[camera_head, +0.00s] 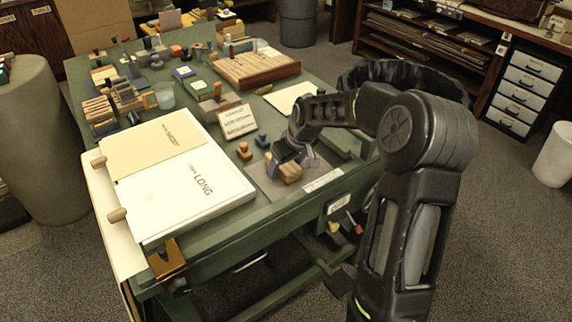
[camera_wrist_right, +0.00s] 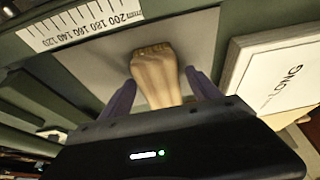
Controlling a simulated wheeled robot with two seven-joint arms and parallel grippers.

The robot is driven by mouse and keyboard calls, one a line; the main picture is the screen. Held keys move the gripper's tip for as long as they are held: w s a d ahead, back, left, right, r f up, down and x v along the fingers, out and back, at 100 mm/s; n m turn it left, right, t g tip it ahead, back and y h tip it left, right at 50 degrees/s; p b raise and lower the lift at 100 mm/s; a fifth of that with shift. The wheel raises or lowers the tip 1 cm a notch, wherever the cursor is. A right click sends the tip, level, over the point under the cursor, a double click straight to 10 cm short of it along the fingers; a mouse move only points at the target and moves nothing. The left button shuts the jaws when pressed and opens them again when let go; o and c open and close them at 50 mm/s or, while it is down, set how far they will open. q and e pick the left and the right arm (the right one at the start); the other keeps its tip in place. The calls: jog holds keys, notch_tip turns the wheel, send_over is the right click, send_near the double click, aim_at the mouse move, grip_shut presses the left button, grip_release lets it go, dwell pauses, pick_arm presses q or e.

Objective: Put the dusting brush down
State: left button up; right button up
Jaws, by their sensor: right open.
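The dusting brush (camera_head: 290,172) has a pale wooden body and lies on a grey mat (camera_head: 262,184) at the table's front right. It also shows in the right wrist view (camera_wrist_right: 157,75), between the two purple fingers. My right gripper (camera_head: 291,160) is over the brush. In the right wrist view my right gripper (camera_wrist_right: 161,84) is open, with a finger on either side of the brush and gaps beside it. The gripper hides part of the brush in the head view. My left gripper is not in view.
A large white board marked LONG (camera_head: 205,200) lies left of the mat. A white scale strip (camera_head: 323,180) lies at the mat's right edge. A small stamp (camera_head: 244,151) and a blue piece (camera_head: 262,140) stand behind the mat. A wooden comb block (camera_head: 255,70) is farther back.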

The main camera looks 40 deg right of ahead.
jog(key=shift+s+r, duration=0.1)
jog(key=shift+r, duration=0.3)
jog(key=v, duration=1.1)
jog(key=shift+r, duration=0.15)
